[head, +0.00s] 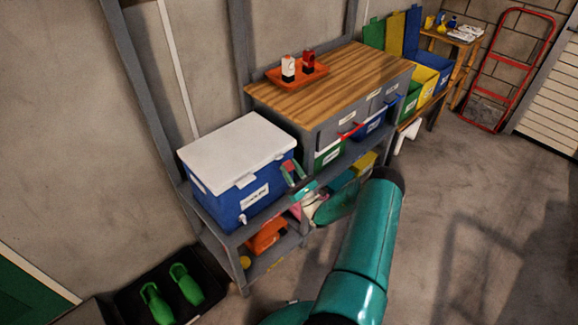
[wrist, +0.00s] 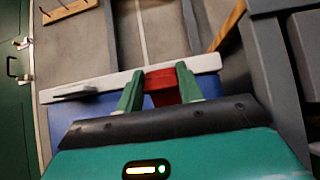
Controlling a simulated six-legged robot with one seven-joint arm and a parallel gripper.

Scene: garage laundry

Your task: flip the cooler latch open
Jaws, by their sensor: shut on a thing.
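The blue cooler (head: 222,205) with a white lid (head: 235,148) stands on the grey shelf unit, and its lid lies flat and closed. A red latch (head: 288,167) is at the right end of the cooler's front, just under the lid edge. My gripper (head: 293,174) is at that latch with its green fingers on either side of it. In the wrist view the red latch (wrist: 162,84) sits between the two fingertips, against the white lid edge (wrist: 110,82). The lower part of the latch is hidden behind my gripper. A pale latch (head: 245,181) shows farther left on the front.
A wood-topped bench (head: 335,80) with an orange tray (head: 297,74) stands right of the cooler. A black tray (head: 140,295) with green shoes lies on the floor at left. Open floor (head: 470,220) is at right.

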